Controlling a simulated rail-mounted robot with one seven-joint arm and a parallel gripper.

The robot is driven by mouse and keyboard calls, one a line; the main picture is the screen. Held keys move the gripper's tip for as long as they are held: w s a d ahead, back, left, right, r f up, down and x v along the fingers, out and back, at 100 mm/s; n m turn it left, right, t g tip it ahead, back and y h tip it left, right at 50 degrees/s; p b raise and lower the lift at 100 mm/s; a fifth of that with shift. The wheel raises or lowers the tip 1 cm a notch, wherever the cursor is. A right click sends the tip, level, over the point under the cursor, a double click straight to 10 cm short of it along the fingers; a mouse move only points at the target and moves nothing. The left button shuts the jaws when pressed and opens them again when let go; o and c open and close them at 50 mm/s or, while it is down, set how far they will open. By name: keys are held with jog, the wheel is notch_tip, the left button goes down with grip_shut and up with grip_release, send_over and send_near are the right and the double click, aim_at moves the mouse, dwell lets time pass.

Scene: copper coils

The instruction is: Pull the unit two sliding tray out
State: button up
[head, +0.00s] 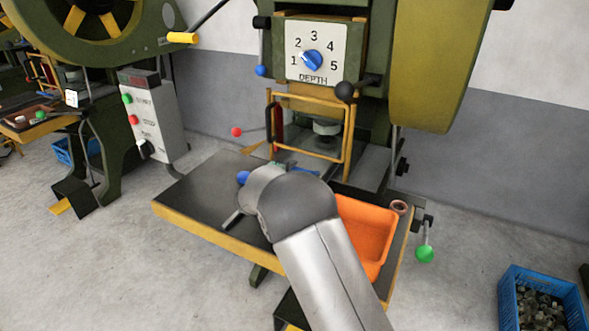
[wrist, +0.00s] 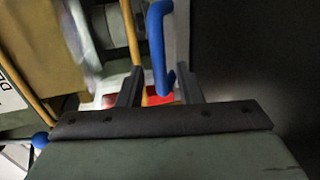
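A blue bar handle (wrist: 157,45) stands between the two fingers of my gripper (wrist: 160,78) in the wrist view, its lower end bent toward the right finger. The fingers are apart, with a gap to the left of the handle; I cannot tell whether the right finger touches it. In the head view my grey wrist hides the gripper and most of the handle, in front of the press's yellow guard frame (head: 349,127). The sliding tray itself cannot be told apart clearly there.
An orange bin (head: 366,238) and a copper coil (head: 399,207) are on the right of the dark press table (head: 200,190). A green-ball lever (head: 424,254) hangs at its right edge. A blue crate (head: 543,300) stands on the floor. A control box (head: 150,118) is at left.

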jog(key=shift+x, duration=1.55)
jog(key=shift+c, duration=0.2)
